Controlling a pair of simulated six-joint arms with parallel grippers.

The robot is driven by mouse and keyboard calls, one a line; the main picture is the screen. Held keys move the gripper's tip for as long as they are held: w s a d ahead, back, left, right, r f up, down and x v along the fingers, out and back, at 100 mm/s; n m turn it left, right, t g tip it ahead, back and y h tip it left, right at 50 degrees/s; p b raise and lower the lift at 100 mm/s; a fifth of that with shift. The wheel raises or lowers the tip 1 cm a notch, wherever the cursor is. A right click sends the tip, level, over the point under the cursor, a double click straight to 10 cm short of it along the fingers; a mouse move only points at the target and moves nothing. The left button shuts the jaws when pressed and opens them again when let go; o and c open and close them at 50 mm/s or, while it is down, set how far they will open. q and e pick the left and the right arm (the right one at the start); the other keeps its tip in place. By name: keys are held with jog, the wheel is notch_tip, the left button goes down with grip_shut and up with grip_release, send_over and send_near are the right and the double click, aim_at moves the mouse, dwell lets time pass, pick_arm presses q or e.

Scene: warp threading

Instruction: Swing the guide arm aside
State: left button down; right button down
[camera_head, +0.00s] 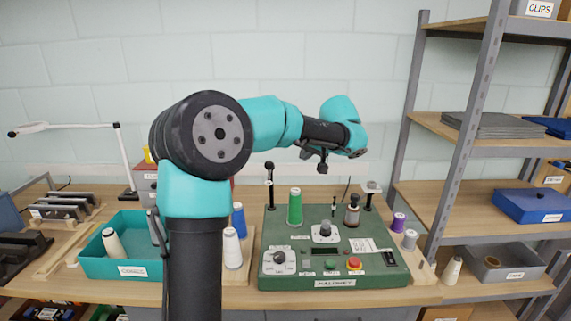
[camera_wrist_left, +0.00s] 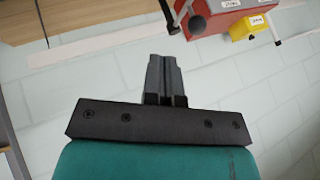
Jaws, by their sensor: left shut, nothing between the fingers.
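The green machine (camera_head: 335,283) stands on the bench, with dials, buttons and a green thread cone (camera_head: 295,207) on its top. A black post with a round knob (camera_head: 269,167) rises at its back left. Another post with a pale top piece (camera_head: 371,188) rises at its back right. I cannot tell which of these is the guide arm. My left gripper (camera_head: 322,167) hangs in the air above the machine's back, apart from it. In the left wrist view its two fingers (camera_wrist_left: 164,78) are together and empty. My right gripper is in neither view.
A teal tray (camera_head: 97,267) with cones stands at left, partly behind my arm. A white cone (camera_head: 232,249) and a blue cone (camera_head: 238,220) stand left of the machine. Shelving (camera_head: 440,150) rises at right. A red box (camera_wrist_left: 226,16) shows in the wrist view.

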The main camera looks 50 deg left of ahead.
aim_at(269, 168)
pick_arm(q)
jog(key=s+a+f, duration=0.1)
jog(key=a+f, duration=0.6)
jog(key=a, duration=0.2)
jog(key=shift+s+a, duration=0.3)
jog(key=shift+s, duration=0.1)
jog(key=shift+r, duration=0.1)
